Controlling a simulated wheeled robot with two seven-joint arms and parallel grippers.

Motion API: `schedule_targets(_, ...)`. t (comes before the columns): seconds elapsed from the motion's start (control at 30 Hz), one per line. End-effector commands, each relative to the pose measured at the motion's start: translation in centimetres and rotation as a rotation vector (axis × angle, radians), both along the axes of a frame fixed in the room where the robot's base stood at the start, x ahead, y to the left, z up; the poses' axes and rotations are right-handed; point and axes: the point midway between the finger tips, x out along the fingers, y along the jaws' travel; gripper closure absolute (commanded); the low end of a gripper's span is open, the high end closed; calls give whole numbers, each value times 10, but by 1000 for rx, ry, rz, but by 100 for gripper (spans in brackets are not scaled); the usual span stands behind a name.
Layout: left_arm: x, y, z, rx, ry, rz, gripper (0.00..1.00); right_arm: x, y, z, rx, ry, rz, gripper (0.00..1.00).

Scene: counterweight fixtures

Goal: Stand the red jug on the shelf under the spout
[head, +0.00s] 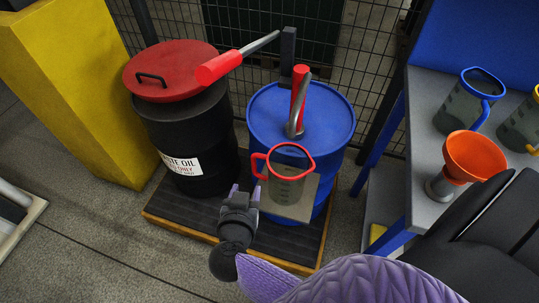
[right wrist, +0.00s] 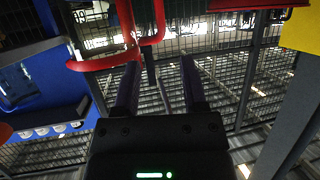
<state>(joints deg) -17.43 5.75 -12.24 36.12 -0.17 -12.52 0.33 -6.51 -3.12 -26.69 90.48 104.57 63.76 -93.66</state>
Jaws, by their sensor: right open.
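The red jug (head: 287,180), clear with a red rim and handle, stands upright on the small grey shelf (head: 290,212) at the front of the blue drum. The grey spout (head: 293,131) of the red-handled pump ends just above and behind its rim. The jug's red handle points left. My right gripper (head: 245,189) is open and empty, just below and left of that handle, apparently clear of it. In the right wrist view the red rim and handle (right wrist: 155,25) show at the top, beyond the open fingers. My left gripper is not in view.
The blue drum (head: 262,115) and a black waste-oil drum (head: 190,130) with a red lid (head: 172,70) stand on a low dark platform (head: 180,212). At right, a grey bench (head: 425,160) holds a blue-rimmed jug (head: 465,105) and an orange funnel (head: 475,155). A yellow cabinet (head: 75,90) stands left.

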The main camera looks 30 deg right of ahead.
Motion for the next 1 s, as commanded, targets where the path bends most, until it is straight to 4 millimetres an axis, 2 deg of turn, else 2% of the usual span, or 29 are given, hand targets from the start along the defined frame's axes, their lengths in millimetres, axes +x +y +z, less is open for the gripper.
schedule_targets(0.07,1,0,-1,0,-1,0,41,1,0,1,0,-12,2,45)
schedule_targets(0.13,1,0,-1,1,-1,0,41,9,-1,16,-1,-108,27,45)
schedule_targets(0.23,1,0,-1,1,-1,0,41,25,0,62,-2,-367,130,45)
schedule_targets(0.3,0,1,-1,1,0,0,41,32,8,99,-4,-543,253,45)
schedule_targets(0.33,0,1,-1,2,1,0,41,33,13,111,-9,-598,313,45)
schedule_targets(0.4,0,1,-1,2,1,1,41,34,26,125,-18,-663,457,45)
schedule_targets(0.43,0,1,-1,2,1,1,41,34,32,121,-21,-655,522,45)
schedule_targets(0.47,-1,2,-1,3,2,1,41,33,39,110,-24,-621,590,45)
schedule_targets(0.5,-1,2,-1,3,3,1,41,30,46,81,-21,-532,667,45)
schedule_targets(0.57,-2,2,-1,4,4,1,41,22,51,37,-9,-400,736,45)
schedule_targets(0.63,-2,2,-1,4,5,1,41,7,53,-14,11,-239,793,45)
schedule_targets(0.67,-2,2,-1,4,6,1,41,-2,52,-36,20,-166,813,45)
schedule_targets(0.7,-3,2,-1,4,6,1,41,-17,49,-66,35,-61,838,45)
schedule_targets(0.77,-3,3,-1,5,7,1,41,-47,43,-112,65,108,866,45)
schedule_targets(0.8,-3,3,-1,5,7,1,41,-72,36,-143,87,235,878,45)
schedule_targets(0.87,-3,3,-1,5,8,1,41,-119,22,-186,124,437,883,45)
schedule_targets(0.9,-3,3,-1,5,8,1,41,-153,10,-211,148,575,877,45)
schedule_targets(1.0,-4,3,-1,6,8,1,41,-239,-21,-251,197,886,834,45)
